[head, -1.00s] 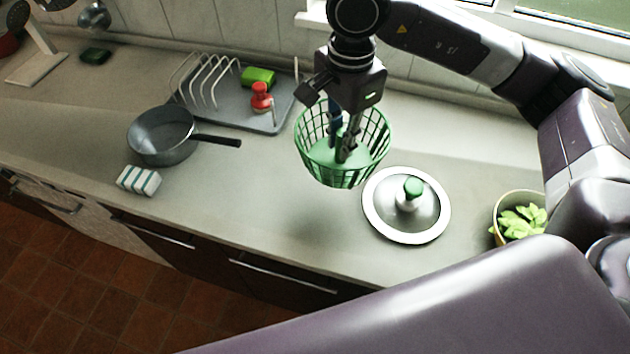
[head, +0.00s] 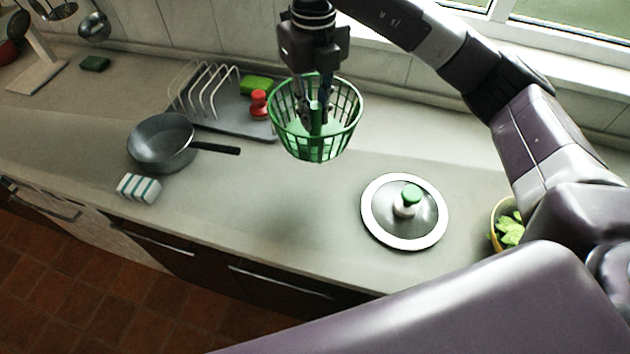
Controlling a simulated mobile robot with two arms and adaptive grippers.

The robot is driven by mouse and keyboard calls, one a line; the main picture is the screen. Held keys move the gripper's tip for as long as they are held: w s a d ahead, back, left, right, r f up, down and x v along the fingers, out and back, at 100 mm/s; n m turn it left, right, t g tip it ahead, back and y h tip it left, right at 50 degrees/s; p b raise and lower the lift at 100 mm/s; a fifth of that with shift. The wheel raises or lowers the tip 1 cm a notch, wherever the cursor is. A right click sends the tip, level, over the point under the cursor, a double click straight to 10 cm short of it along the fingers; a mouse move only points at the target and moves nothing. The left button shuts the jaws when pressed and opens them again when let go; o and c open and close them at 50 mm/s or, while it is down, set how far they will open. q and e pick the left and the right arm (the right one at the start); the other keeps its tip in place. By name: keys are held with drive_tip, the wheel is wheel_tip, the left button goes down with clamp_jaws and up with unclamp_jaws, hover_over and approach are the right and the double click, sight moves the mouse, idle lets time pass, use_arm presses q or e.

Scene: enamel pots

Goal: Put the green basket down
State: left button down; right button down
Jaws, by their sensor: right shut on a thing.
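The green basket (head: 338,146) is an open lattice bowl, roughly upright, held above the counter in the middle of the head view. A soft shadow lies on the counter below it. My right gripper (head: 317,112) reaches down into the basket from above and is shut on it; the exact grip is partly hidden by the basket's bars. The basket overlaps the right end of the grey dish rack tray in the picture. My left gripper is not in view.
The counter (head: 290,205) below the basket is clear. A glass lid (head: 384,224) lies to the right, a potted plant (head: 509,232) beyond it.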

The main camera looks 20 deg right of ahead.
wheel_tip(320, 180, down, 19)
drive_tip(key=p, duration=0.3)
drive_tip(key=shift+r+p, duration=0.1)
drive_tip(key=shift+p, duration=0.3)
drive_tip(key=shift+f, duration=0.2)
drive_tip(key=c, duration=1.8)
unclamp_jaws()
